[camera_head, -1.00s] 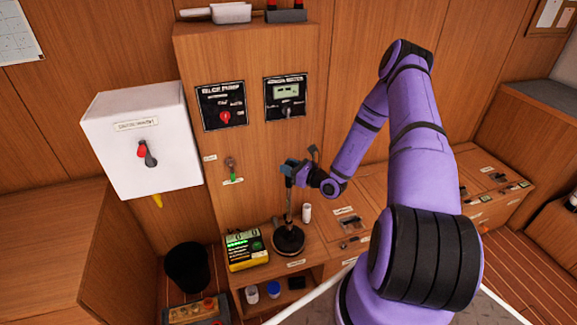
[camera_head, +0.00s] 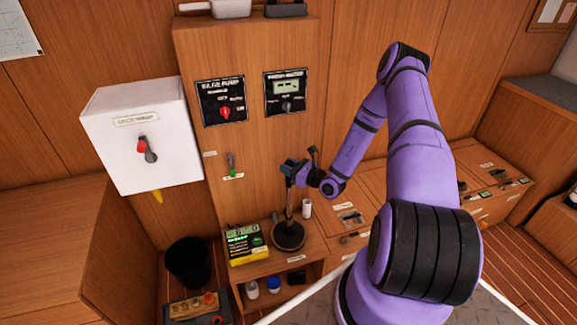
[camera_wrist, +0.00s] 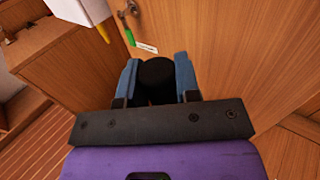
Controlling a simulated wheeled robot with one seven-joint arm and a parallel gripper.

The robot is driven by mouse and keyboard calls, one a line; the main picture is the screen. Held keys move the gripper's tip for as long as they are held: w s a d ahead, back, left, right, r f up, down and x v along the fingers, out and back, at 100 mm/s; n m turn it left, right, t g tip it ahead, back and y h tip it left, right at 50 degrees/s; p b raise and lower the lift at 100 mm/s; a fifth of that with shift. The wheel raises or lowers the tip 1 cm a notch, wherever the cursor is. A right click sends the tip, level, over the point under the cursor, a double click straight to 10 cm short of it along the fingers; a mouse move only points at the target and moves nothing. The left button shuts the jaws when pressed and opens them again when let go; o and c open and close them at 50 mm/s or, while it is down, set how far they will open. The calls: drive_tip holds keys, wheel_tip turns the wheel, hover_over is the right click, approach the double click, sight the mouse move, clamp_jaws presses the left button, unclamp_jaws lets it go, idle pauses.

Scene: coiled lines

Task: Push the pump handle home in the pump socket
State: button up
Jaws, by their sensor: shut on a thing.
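My gripper (camera_head: 289,172) is shut on the upper end of the pump handle (camera_head: 289,205), a thin upright dark rod. In the wrist view, the handle's round black top (camera_wrist: 157,72) sits between the two blue fingers of my gripper (camera_wrist: 157,78). The rod runs down to the pump socket (camera_head: 288,236), a round black base on the low counter. The handle looks close to upright over the socket. How deep its lower end sits in the socket cannot be told.
A yellow-and-black meter (camera_head: 243,243) with a green display stands left of the socket. A small white cylinder (camera_head: 306,208) stands close on its right. A black bin (camera_head: 188,263) is on the floor at left. A white box (camera_head: 141,140) hangs on the wall.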

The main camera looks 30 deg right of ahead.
drive_tip(key=shift+f, duration=0.8)
drive_tip(key=o, duration=1.5)
drive_tip(key=shift+r, duration=3.5)
